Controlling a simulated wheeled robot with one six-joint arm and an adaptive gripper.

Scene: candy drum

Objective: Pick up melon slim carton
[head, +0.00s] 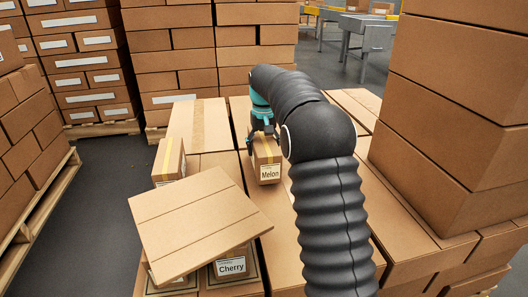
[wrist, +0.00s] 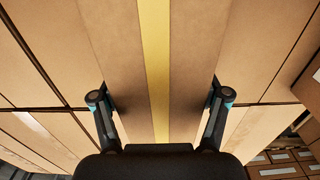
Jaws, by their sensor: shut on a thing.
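The melon slim carton (head: 267,160) is a small brown box with a yellow tape strip and a white label reading "Melon". It stands upright over the tops of the large boxes in the head view; I cannot tell whether it touches them. My gripper (head: 263,133) is at its top, with its fingers shut on it. In the wrist view, the carton (wrist: 124,60) with its yellow tape fills the space between the two fingers of my gripper (wrist: 159,98). Its lower end is not clear in the wrist view.
A flat brown carton (head: 195,222) lies tilted over a carton labelled "Cherry" (head: 231,267). A taped carton (head: 168,160) stands to the left. Tall box stacks rise at the right (head: 455,110) and the back (head: 170,50). Dark floor (head: 98,190) is open at left.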

